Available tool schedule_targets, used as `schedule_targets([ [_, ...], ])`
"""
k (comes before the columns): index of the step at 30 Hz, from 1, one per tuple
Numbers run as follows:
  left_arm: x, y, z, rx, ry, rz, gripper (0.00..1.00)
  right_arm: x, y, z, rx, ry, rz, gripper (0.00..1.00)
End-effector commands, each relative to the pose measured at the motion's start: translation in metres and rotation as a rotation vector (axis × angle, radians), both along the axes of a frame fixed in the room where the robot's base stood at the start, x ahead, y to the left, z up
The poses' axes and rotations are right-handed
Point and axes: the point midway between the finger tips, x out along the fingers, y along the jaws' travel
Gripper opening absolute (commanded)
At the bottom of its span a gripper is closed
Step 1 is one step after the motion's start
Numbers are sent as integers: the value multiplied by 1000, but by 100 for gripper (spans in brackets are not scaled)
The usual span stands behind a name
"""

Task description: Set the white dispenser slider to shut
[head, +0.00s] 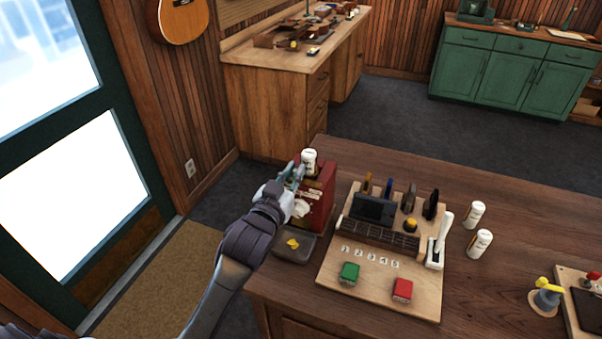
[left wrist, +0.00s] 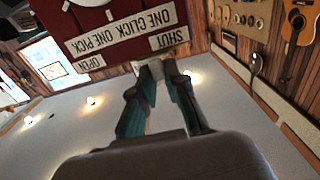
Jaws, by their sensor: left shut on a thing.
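The red dispenser (head: 322,204) stands at the left corner of the wooden desk. In the left wrist view its red face (left wrist: 80,22) shows upside down, with the labels OPEN (left wrist: 90,64), SHUT (left wrist: 168,38) and ONE CLICK ONE PICK. My left gripper (head: 296,176) is at the upper part of the dispenser's face. In the left wrist view the gripper (left wrist: 160,72) is shut on the white slider (left wrist: 149,84), close to the SHUT label and away from OPEN. The fingers hide part of the slider. My right gripper is not in view.
A dark tray (head: 283,257) with a yellow pick (head: 292,243) lies below the dispenser. A white bottle (head: 309,157) shows at the dispenser's top. A wooden board (head: 375,285) with a green box, a red box and a white lever is to the right. Two white bottles stand beyond it.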

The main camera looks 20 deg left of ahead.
Motion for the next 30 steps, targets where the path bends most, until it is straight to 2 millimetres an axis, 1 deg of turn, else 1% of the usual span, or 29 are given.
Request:
schedule_targets([
  [1, 0, 3, 0, 4, 1, 7, 0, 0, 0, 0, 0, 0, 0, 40],
  [4, 0, 3, 0, 4, 1, 7, 0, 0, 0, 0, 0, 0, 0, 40],
  [5, 0, 3, 0, 4, 1, 7, 18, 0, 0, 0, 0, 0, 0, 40],
  [6, 0, 3, 0, 4, 1, 7, 24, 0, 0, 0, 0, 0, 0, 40],
  [9, 0, 3, 0, 4, 0, 7, 39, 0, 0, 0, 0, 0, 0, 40],
  [17, 0, 2, 0, 3, 0, 5, 39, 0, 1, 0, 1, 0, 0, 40],
  [20, -5, 2, 0, 2, 0, 4, 39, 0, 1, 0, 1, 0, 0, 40],
  [23, -18, 3, -1, 2, 1, 5, 39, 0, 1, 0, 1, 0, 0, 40],
  [30, -69, 5, -2, 1, 4, 5, 39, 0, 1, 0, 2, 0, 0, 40],
])
